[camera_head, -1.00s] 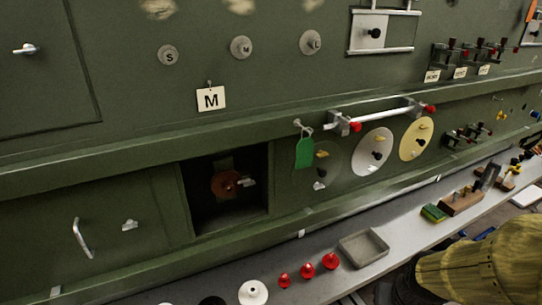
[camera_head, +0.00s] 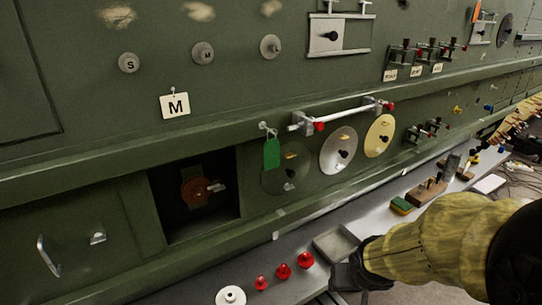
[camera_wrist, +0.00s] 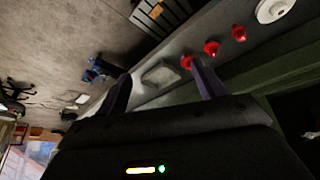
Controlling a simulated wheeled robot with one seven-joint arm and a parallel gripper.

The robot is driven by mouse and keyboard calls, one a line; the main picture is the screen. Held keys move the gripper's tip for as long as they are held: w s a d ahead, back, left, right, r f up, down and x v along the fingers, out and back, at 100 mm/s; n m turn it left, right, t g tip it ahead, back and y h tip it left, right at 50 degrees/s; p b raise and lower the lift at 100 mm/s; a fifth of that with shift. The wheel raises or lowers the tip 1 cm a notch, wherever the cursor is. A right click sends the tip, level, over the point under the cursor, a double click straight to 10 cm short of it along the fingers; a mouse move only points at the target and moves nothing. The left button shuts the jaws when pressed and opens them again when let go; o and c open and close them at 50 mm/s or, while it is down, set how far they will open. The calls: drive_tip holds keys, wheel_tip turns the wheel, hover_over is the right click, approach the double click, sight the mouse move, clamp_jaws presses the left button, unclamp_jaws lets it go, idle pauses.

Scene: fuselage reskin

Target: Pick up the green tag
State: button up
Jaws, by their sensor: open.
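The green tag (camera_head: 271,153) hangs from a small hook (camera_head: 266,129) on the green fuselage wall, just left of the long rail with red ends. It hangs upright. My gripper (camera_head: 345,278) is low at the shelf's front edge, below and to the right of the tag and well apart from it. In the wrist view my gripper (camera_wrist: 162,92) shows two spread fingers with nothing between them. The tag cannot be made out in the wrist view.
A rail (camera_head: 345,115) sticks out right of the tag, above round discs (camera_head: 338,150). An open recess (camera_head: 195,195) is left below. The shelf holds a grey tray (camera_head: 336,243), red knobs (camera_head: 283,271), a white disc (camera_head: 230,296) and a green-yellow sponge (camera_head: 402,205).

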drive_tip(key=w+r+t+b, duration=0.1)
drive_tip(key=w+r+t, duration=0.25)
drive_tip(key=w, duration=0.25)
drive_tip(key=n+t+y+b, duration=0.4)
drive_tip(key=n+t+y, duration=0.3)
drive_tip(key=y, duration=0.4)
approach(272, 156)
drive_tip(key=v, duration=0.5)
drive_tip(key=shift+s+r+h, duration=0.3)
drive_tip(key=shift+r+h, duration=0.05)
drive_tip(key=shift+h, duration=0.05)
drive_tip(key=p+x, duration=0.3)
drive_tip(key=x, duration=0.9)
drive_tip(key=shift+w+a+p, duration=0.1)
drive_tip(key=shift+a+p, duration=0.05)
drive_tip(key=shift+p, duration=0.15)
